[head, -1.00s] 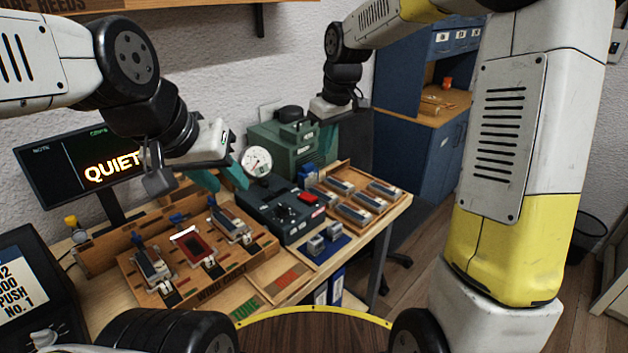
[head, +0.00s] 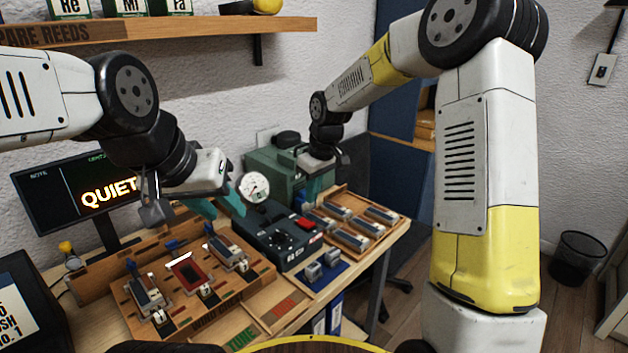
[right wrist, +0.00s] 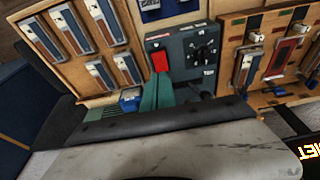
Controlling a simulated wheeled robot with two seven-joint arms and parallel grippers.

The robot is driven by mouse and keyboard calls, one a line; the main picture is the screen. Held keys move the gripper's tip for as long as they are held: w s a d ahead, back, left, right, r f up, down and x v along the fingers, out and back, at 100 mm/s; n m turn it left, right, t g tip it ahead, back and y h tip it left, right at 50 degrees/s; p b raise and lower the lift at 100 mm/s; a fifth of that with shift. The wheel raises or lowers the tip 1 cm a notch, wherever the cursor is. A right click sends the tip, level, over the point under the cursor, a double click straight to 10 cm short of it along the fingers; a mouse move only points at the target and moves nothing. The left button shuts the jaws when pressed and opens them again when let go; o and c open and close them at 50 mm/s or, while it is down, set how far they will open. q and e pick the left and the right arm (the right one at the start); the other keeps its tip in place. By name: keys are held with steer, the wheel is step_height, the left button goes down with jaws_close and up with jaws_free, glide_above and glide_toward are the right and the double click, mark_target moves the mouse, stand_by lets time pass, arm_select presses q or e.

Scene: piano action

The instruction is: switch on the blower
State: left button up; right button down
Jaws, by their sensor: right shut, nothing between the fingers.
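The dark control box (head: 283,249) stands on the bench with a red rocker switch (head: 305,224) and a black knob (head: 281,238) on top. In the right wrist view the red switch (right wrist: 160,61) sits just beyond my right fingertips (right wrist: 157,80). They are shut and empty; I cannot tell whether they touch it. In the head view my right gripper (head: 316,188) is behind and above the box, by a green machine (head: 262,168). My left gripper (head: 218,203) appears open and empty beside a round gauge (head: 255,187).
A tray of reed blocks (head: 350,237) lies right of the box. A wooden board with several reeds (head: 185,290) lies to its left. A screen (head: 80,190) reading QUIET stands behind. A blue mat (head: 322,275) with small metal blocks lies in front.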

mark_target(311, 224)
steer(key=x, duration=0.6)
steer(key=shift+s+d+f, duration=0.2)
steer(key=shift+s+d, duration=0.1)
steer(key=shift+s, duration=0.05)
steer(key=shift+f, duration=0.65)
steer(key=shift+s+d+f, duration=0.1)
steer(key=shift+s+f, duration=0.1)
steer(key=shift+f, duration=0.15)
steer(key=shift+r, duration=0.15)
steer(key=shift+r, duration=0.7)
